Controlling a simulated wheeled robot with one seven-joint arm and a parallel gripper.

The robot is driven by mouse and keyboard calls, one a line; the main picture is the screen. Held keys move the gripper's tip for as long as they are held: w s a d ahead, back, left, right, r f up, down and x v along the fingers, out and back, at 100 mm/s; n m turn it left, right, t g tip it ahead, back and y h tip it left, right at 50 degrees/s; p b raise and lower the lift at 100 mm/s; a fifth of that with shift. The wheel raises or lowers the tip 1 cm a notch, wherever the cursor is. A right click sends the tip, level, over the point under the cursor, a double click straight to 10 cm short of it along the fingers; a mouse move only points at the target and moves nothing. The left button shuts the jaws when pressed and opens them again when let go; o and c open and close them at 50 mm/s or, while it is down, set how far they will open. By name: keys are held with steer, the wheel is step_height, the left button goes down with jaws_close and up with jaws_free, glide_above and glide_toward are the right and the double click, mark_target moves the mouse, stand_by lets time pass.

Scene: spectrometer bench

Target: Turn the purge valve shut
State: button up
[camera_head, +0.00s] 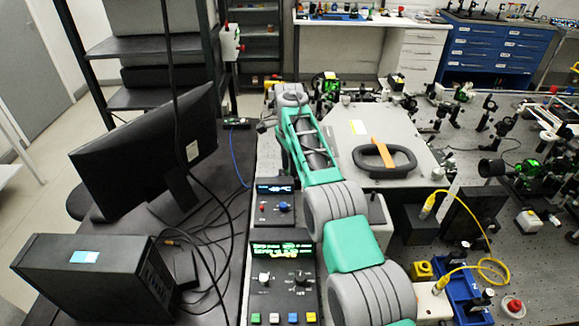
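My arm stretches from the bottom right of the head view toward the far side of the bench. Its far end is beside the left edge of the large grey housing (345,125). I cannot make out the fingers of my gripper there, nor whether they hold anything. I cannot pick out the purge valve with certainty. A dark oval ring with an orange bar (383,153) across it sits on top of the grey housing, apart from my arm. I cannot tell whether this is the valve or a handle.
Two control boxes with knobs, one nearer (283,275) and one farther (275,205), stand left of my arm. A monitor (150,150) and a dark computer case (95,285) stand at the left. Optics and a yellow cable (492,245) crowd the perforated bench at the right.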

step_height(320, 180, up, 8)
steer(key=p, duration=0.7)
steer(key=shift+f, duration=0.15)
